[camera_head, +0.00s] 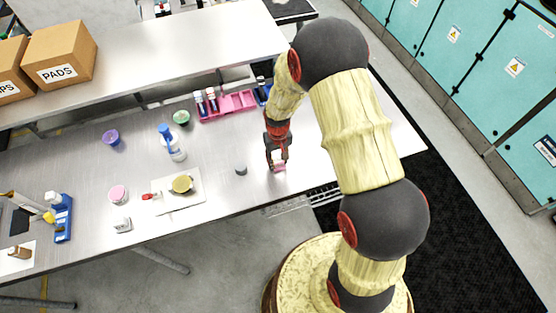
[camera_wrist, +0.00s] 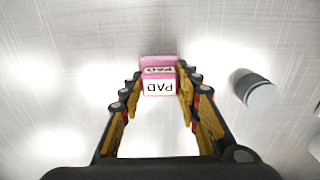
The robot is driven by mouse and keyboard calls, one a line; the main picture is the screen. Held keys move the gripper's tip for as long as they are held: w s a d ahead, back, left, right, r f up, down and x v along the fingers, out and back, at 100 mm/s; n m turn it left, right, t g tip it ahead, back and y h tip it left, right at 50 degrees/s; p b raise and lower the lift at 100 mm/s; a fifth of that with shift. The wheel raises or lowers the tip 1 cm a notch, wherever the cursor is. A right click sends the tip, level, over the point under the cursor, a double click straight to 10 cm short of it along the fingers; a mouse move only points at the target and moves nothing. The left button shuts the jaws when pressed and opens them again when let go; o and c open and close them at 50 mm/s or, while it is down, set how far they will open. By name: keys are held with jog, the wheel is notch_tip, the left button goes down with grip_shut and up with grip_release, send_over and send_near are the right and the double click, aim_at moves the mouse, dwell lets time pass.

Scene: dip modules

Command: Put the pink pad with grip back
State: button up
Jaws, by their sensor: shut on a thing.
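The pink pad with its white grip labelled PAD (camera_wrist: 158,86) is between my gripper's fingers (camera_wrist: 158,98) in the wrist view. My gripper is shut on it. In the head view my gripper (camera_head: 277,157) points down near the front right of the table, with the pink pad (camera_head: 279,168) at its tips. I cannot tell whether the pad touches the table. A pink tray (camera_head: 238,103) lies behind and left of my gripper, with small white and dark handled pieces standing at its left part.
A grey cylinder (camera_head: 240,169) stands just left of my gripper; it also shows in the wrist view (camera_wrist: 257,92). A blue holder (camera_head: 263,93) is beside the tray. A bottle (camera_head: 173,145) and several round pots stand further left. A raised shelf (camera_head: 170,50) runs behind.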

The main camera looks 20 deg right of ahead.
jog(key=o, duration=1.1)
notch_tip(320, 180, up, 12)
notch_tip(320, 180, up, 9)
jog(key=t, duration=0.1)
send_over(278, 160)
jog(key=s, duration=0.2)
jog(key=s+r+t, duration=0.4)
jog(key=s+r, duration=1.5)
jog(key=s, duration=0.1)
jog(key=shift+r+t, duration=0.15)
jog(key=shift+t, duration=0.15)
